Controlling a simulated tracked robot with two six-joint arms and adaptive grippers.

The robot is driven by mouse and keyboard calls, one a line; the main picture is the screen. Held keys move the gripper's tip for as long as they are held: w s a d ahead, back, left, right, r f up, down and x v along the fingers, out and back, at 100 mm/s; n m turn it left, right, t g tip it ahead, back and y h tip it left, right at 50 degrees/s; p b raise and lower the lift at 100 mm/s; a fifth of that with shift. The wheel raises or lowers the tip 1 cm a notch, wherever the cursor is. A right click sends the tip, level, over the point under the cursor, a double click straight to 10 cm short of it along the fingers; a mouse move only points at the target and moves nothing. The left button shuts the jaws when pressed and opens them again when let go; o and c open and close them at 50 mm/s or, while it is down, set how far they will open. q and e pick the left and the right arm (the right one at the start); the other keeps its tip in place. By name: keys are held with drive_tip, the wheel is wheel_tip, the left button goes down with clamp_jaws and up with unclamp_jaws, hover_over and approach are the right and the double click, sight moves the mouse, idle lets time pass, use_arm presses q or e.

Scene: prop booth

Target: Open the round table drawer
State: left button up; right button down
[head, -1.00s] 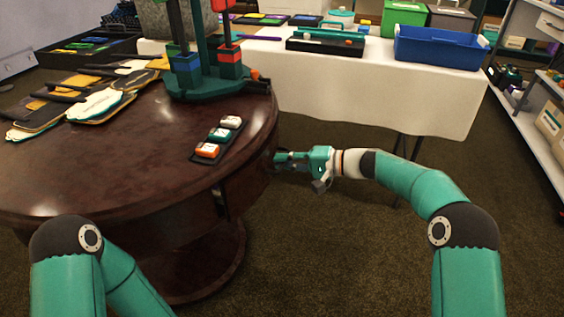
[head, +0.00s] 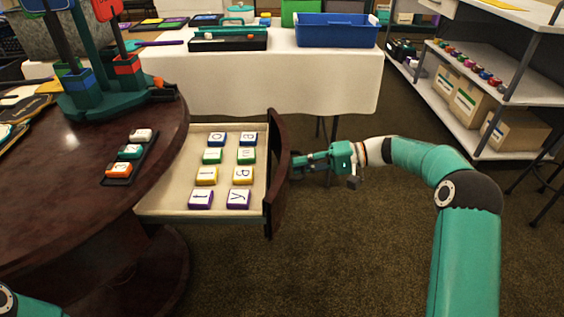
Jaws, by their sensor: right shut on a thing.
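The round table (head: 60,190) is dark, glossy wood and fills the left of the head view. Its drawer (head: 170,207) stands pulled out to the right. The drawer has a pale inside and a curved dark wood front (head: 279,175). Several letter blocks (head: 240,175) lie in it in two columns, with coloured edges. My right gripper (head: 298,163) is at the outer face of the drawer front and is shut, at the place where the handle would be. The handle itself is hidden by the fingers. My left gripper is out of view.
A holder with three small coloured blocks (head: 119,171) and a teal stand (head: 110,100) are on the table top. A white-clothed table (head: 320,85) with a blue bin (head: 338,32) is behind. Shelves (head: 480,140) stand at right. The carpet (head: 330,250) right of the drawer is clear.

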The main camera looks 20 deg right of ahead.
drive_tip(key=shift+s+d+f, duration=0.15)
drive_tip(key=shift+s+d, duration=0.1)
drive_tip(key=shift+d, duration=0.3)
drive_tip(key=shift+s+d+f, duration=0.1)
drive_tip(key=shift+s+d, duration=0.1)
drive_tip(key=shift+d, duration=0.35)
drive_tip(key=c, duration=1.2)
unclamp_jaws()
drive_tip(key=shift+r, duration=0.1)
drive_tip(key=shift+w, duration=0.1)
drive_tip(key=shift+d, duration=0.1)
drive_tip(key=v, duration=1.1)
drive_tip(key=shift+d, duration=0.4)
